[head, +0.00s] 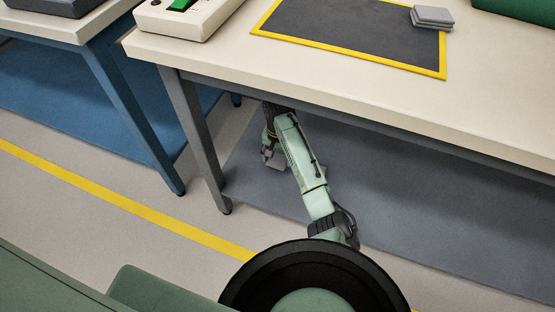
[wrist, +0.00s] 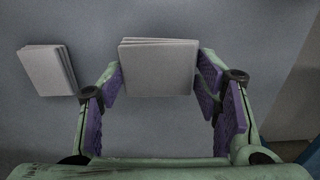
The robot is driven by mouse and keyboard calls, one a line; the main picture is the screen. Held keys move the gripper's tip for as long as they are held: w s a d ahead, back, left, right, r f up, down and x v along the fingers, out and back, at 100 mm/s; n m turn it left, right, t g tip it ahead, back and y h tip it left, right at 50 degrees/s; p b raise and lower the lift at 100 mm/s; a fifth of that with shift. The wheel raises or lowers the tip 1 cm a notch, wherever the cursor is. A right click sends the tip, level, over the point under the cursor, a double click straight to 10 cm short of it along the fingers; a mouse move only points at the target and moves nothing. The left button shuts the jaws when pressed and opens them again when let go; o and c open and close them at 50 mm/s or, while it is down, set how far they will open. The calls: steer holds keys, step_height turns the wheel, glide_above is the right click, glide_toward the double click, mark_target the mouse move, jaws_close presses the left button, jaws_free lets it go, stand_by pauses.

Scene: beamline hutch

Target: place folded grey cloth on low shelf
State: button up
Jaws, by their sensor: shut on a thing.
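My gripper (wrist: 160,82) is shut on a folded grey cloth (wrist: 158,68), with a purple pad at each side of it. In the head view my gripper (head: 269,154) is under the bench top, and part of the held cloth (head: 278,162) shows beside it, above the grey low shelf (head: 340,185). The shelf fills most of the wrist view (wrist: 100,22). I cannot tell whether the held cloth touches it. A second folded grey cloth (wrist: 47,70) lies on the shelf to the left of my gripper.
The bench top (head: 350,75) is above my arm, with its leg (head: 196,145) left of my gripper. On top are a yellow-edged dark mat (head: 350,32), more folded grey cloth (head: 432,17) and a cream box (head: 185,14). The shelf's right part is clear.

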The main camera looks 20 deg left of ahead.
mark_target(278, 159)
step_height(278, 159, down, 3)
steer(key=b, duration=0.3)
steer(key=shift+f, duration=0.2)
steer(key=shift+r, duration=0.15)
steer(key=o, duration=0.8)
steer(key=shift+o, duration=0.2)
step_height(278, 159, up, 12)
steer(key=p, duration=0.4)
